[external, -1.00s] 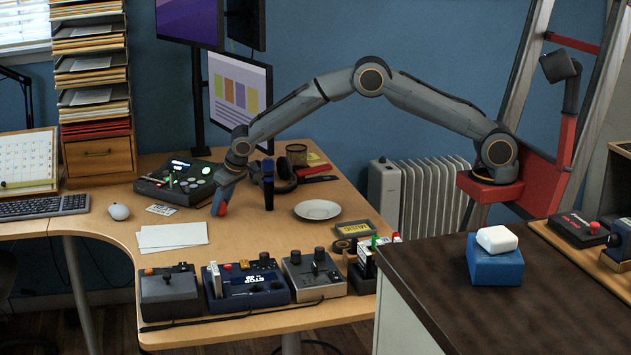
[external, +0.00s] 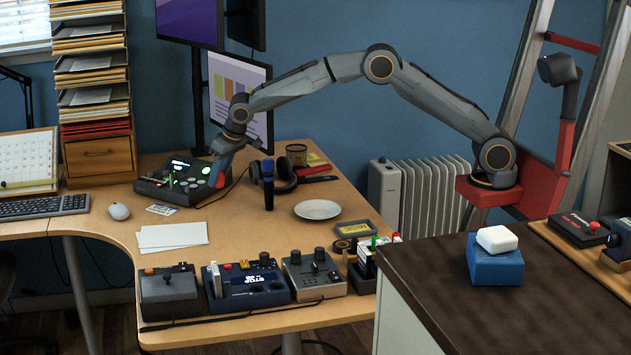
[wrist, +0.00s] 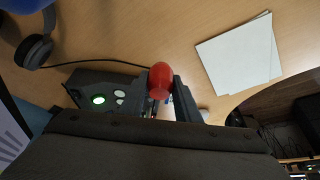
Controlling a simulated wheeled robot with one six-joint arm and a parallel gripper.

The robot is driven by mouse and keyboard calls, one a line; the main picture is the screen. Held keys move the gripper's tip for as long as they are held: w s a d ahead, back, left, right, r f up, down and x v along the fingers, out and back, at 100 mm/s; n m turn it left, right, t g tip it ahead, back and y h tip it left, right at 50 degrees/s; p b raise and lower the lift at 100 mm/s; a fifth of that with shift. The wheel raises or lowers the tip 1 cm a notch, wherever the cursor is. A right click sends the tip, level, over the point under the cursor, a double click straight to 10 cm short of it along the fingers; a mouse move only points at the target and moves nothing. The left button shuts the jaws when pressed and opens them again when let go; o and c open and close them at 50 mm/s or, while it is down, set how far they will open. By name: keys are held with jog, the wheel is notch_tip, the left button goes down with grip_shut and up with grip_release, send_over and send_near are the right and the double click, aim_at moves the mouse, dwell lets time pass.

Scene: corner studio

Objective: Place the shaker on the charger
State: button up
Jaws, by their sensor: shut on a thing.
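The shaker is a small red rounded object. In the wrist view the shaker (wrist: 159,77) sits between the two dark fingers of my gripper (wrist: 161,88), which is shut on it. In the external view my gripper (external: 219,171) holds the shaker (external: 221,181) above the desk, in front of the black control box. The charger (external: 317,209) looks like a round white plate lying flat on the desk, to the right of my gripper, with nothing on it. It does not show in the wrist view.
A dark upright microphone-like object (external: 268,185) stands between my gripper and the plate, with headphones (external: 284,178) behind it. The control box (external: 182,181) is at the left. White paper (external: 172,237) lies in front. Several devices line the front edge.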

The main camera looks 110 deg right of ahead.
jog(key=w+a+r+n+y+p, duration=0.15)
jog(key=a+r, duration=0.35)
jog(key=a, duration=0.9)
jog(key=w+a+r+n+t+p, duration=0.1)
jog(key=w+a+r+n+p, duration=0.3)
jog(key=a, duration=0.9)
jog(key=w+a+r+n+y+p, duration=0.1)
jog(key=a+r, duration=0.4)
jog(key=a, duration=0.9)
jog(key=s+a+r+n+p, duration=0.1)
jog(key=s+a+r, duration=0.15)
jog(key=a, duration=0.55)
jog(key=s+a+r+n+p, duration=0.1)
jog(key=a+r, duration=0.2)
jog(key=a, duration=0.5)
notch_tip(320, 180, up, 19)
jog(key=n+y+p, duration=0.4)
jog(key=n+p, duration=0.4)
jog(key=n, duration=0.1)
send_over(495, 236)
jog(key=s+d, duration=0.1)
jog(key=shift+m+g, duration=0.25)
jog(key=shift+g, duration=0.15)
notch_tip(495, 236, down, 9)
jog(key=p, duration=0.2)
jog(key=shift+s+f+p, duration=0.15)
jog(key=shift+f+p, duration=0.05)
jog(key=shift+p, duration=0.15)
jog(key=shift+f, duration=0.1)
